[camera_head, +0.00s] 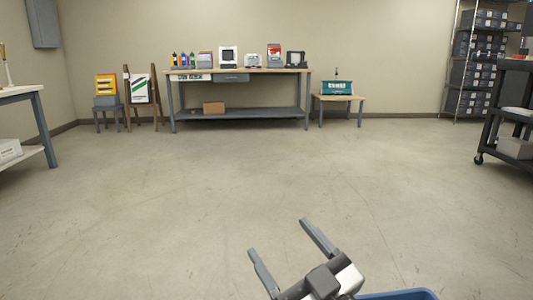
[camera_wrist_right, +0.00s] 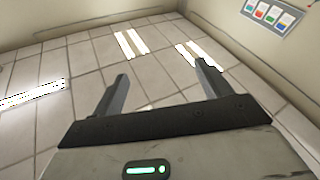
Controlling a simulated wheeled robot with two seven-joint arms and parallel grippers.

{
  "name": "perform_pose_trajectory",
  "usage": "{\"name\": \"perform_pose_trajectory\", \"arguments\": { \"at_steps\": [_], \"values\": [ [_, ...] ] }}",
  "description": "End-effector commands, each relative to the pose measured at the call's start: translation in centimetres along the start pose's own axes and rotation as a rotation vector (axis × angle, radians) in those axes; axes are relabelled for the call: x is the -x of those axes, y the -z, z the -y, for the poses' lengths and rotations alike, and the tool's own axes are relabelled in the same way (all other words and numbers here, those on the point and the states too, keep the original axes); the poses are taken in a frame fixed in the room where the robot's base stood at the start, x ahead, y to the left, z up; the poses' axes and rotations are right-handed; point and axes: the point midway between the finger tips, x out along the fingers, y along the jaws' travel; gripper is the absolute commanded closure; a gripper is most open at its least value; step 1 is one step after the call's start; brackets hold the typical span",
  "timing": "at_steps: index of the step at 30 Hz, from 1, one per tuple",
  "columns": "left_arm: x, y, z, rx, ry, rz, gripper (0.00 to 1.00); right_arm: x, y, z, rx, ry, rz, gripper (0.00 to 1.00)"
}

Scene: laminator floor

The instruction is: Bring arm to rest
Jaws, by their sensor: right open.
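My right gripper (camera_head: 284,243) shows at the bottom of the head view, raised above the open floor. Its two grey fingers are spread apart with nothing between them. In the right wrist view the same gripper (camera_wrist_right: 162,82) is open and empty, and it faces a tiled ceiling with bright light panels. My left gripper is not in the head view.
Bare concrete floor (camera_head: 230,190) lies ahead. A blue bin edge (camera_head: 400,295) shows beside my right gripper. A workbench (camera_head: 240,114) with several devices stands at the far wall. A black cart (camera_head: 510,100) is at right, a table (camera_head: 22,92) at left.

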Motion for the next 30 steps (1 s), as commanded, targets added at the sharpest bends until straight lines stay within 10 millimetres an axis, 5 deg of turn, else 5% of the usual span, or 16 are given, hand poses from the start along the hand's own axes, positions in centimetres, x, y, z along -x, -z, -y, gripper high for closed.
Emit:
{"name": "perform_pose_trajectory", "arguments": {
  "at_steps": [3, 17, 30],
  "values": [
    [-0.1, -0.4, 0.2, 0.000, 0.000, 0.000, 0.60, 3.4, -3.0, 2.3, -0.313, 0.024, 0.150, 0.23],
    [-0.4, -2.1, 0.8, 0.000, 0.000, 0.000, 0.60, 16.3, -9.3, 5.8, -0.638, -0.060, 0.503, 0.23],
    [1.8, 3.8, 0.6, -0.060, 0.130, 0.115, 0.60, 15.5, -4.0, 2.3, -0.549, -0.132, 0.650, 0.23]
  ]
}}
